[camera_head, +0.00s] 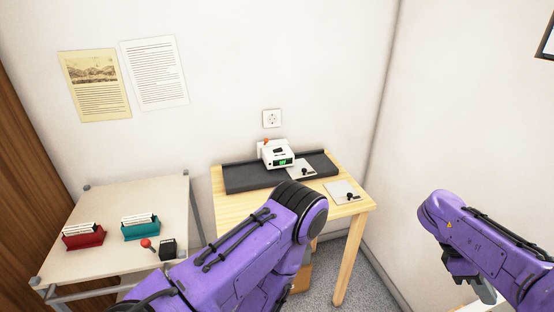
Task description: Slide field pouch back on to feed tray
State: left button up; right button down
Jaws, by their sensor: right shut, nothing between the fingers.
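A long dark grey tray (243,178) lies along the back of the wooden table; it looks like the feed tray. A flat pale grey piece with a black knob (297,168) lies at the tray's front edge. A similar flat piece (342,190) lies apart from the tray, on the table's right front. I cannot tell which of these, if any, is the field pouch. My right gripper (483,289) is low at the right, away from the table, shut and empty, partly hidden by its arm. My left arm crosses the lower middle; its gripper is out of sight.
A white device (277,153) with a green display stands on the tray. The wooden table (236,209) has bare room at the front left. A pale side table (105,201) holds a red card box (83,237), a teal card box (141,229) and a black box (168,249).

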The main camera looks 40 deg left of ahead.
aim_at(299, 165)
jog(key=u, duration=0.95)
jog(key=i, duration=1.05)
jog(key=u, duration=1)
